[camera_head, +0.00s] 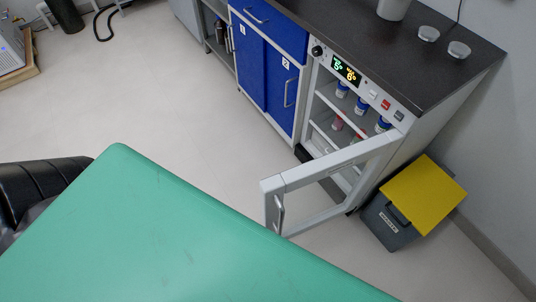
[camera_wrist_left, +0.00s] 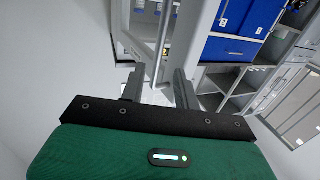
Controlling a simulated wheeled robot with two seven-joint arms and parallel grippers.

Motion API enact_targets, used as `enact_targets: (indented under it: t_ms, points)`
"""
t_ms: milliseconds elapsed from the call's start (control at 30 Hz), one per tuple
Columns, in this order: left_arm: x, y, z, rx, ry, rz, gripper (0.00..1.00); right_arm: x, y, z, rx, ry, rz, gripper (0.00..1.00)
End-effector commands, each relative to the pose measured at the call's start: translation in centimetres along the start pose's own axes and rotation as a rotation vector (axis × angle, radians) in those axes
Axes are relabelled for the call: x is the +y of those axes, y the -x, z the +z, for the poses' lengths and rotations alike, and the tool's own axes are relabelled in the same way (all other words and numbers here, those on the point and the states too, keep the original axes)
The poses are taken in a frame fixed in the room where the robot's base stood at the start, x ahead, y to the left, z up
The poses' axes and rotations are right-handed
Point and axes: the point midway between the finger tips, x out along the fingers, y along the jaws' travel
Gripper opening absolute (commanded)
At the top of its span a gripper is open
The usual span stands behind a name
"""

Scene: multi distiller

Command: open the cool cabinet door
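The cool cabinet (camera_head: 390,100) stands under the dark counter with its shelves and bottles showing. Its glazed, white-framed door (camera_head: 330,165) stands wide open, swung out into the room. The upright metal door handle (camera_head: 279,213) is on the door's free edge, its lower end close to a green surface that seems to be part of me. In the left wrist view, my left gripper (camera_wrist_left: 158,72) has its two grey fingers spread, one on either side of the handle (camera_wrist_left: 166,35), with gaps visible. The head view does not show this gripper. My right gripper is in neither view.
Blue cabinets (camera_head: 265,65) stand left of the cool cabinet. A grey bin with a yellow lid (camera_head: 424,193) stands on the floor right of the door. Round lids (camera_head: 458,50) lie on the dark counter (camera_head: 420,70). The floor (camera_head: 170,90) left of the door is clear.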

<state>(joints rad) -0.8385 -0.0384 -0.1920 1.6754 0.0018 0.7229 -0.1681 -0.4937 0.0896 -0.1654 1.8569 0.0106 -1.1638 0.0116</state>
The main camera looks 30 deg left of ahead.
Motion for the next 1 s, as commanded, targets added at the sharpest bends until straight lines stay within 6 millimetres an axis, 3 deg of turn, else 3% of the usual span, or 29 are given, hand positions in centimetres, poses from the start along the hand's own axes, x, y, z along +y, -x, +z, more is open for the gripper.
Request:
enact_targets:
  t_ms: [200, 467, 567, 633, 667, 1000]
  points:
    - [0.0, 1.8, 0.0, 0.001, 0.0, 0.001, 0.32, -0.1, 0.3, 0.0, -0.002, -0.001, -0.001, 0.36]
    - [0.0, 2.0, 0.0, 0.002, 0.0, 0.0, 0.32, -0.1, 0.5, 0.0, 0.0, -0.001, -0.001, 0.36]
    - [0.0, 1.9, 0.0, -0.002, 0.0, 0.001, 0.16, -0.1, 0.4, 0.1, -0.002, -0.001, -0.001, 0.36]
    - [0.0, 1.5, 0.3, -0.02, 0.0, 0.006, 0.02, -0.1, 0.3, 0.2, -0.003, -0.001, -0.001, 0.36]
    - [-0.1, 1.2, 0.6, -0.035, 0.0, 0.01, 0.0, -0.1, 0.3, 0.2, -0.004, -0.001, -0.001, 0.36]
    - [-1.0, -3.9, 6.4, -0.423, 0.003, 0.088, 0.0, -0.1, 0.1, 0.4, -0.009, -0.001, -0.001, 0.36]
